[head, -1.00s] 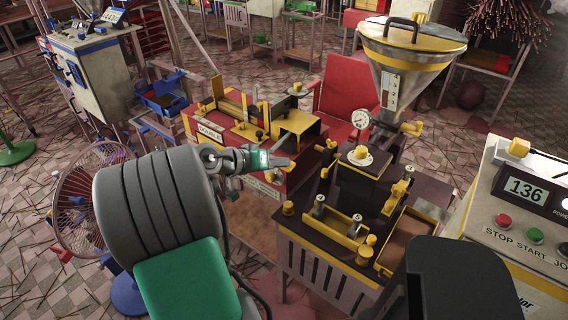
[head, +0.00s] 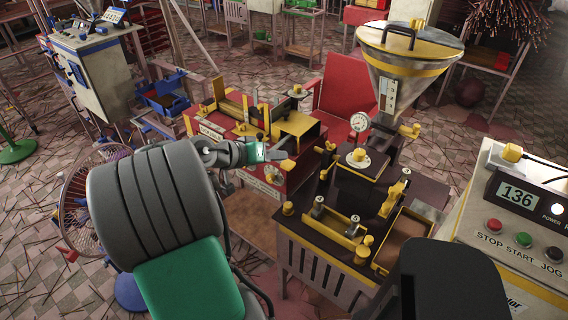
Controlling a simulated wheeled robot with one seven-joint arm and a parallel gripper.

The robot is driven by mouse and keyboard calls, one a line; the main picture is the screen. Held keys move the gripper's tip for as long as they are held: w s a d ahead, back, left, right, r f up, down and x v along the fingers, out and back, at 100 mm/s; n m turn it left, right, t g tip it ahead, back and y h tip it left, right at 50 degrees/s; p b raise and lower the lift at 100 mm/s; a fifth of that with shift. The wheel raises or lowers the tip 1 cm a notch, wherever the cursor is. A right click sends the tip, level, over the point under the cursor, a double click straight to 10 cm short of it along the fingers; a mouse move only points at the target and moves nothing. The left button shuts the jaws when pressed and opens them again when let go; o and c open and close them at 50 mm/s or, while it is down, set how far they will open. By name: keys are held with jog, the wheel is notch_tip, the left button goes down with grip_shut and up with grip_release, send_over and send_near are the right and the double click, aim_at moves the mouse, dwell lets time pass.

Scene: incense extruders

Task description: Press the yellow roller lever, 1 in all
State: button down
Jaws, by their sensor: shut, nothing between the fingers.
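The extruder with the metal hopper (head: 408,52) stands right of centre, on a dark bench. A yellow upright lever-like part (head: 392,198) rises from the right side of its bench top; I cannot tell for sure that it is the yellow roller lever. A yellow bar with two grey knobs (head: 338,222) lies in front of it. My gripper (head: 280,153) is shut and empty, pointing right, in front of the red and yellow machine (head: 215,128). It is left of the extruder and apart from the yellow lever-like part.
A control box (head: 515,225) with a 136 display and buttons stands at the right. A brown tray (head: 402,240) is on the bench's right side. A red chair (head: 345,85) is behind. A fan (head: 80,200) stands at the left. Sticks litter the floor.

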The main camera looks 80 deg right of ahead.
jog(key=r+p, duration=0.1)
jog(key=a+r, duration=0.1)
jog(key=r, duration=0.1)
jog(key=shift+w+p, duration=0.15)
jog(key=shift+p, duration=0.2)
jog(key=shift+d, duration=0.1)
